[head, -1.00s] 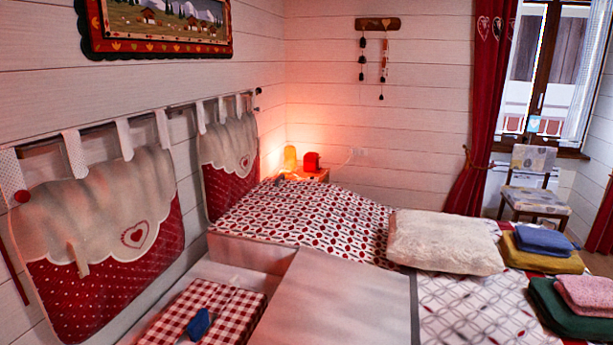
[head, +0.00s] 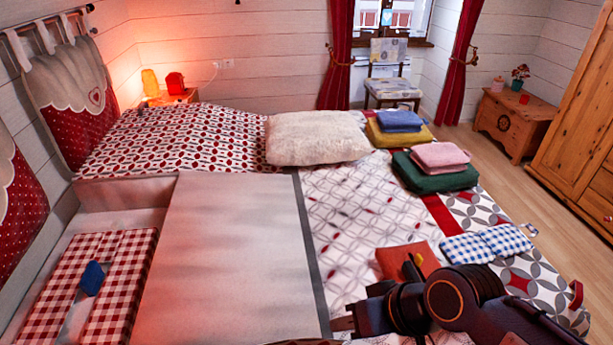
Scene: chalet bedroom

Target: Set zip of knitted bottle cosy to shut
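An orange-red, soft-looking item (head: 395,259) lies on the patterned bed cover, with a small yellow piece at its front right. It may be the knitted bottle cosy, but I cannot make out its knit or whether a zip is open. My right gripper (head: 352,319) is low in the head view, at the end of the dark arm from the lower right. It is in front of the orange-red item and hides part of its near side. Its fingers are too unclear to read. My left gripper is out of view.
A blue checked cloth item (head: 488,244) lies right of the orange-red item. Folded green and pink cloths (head: 437,176), blue and yellow cloths (head: 398,134) and a pale pillow (head: 316,138) lie farther back. A plain grey-white panel (head: 235,255) is at left.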

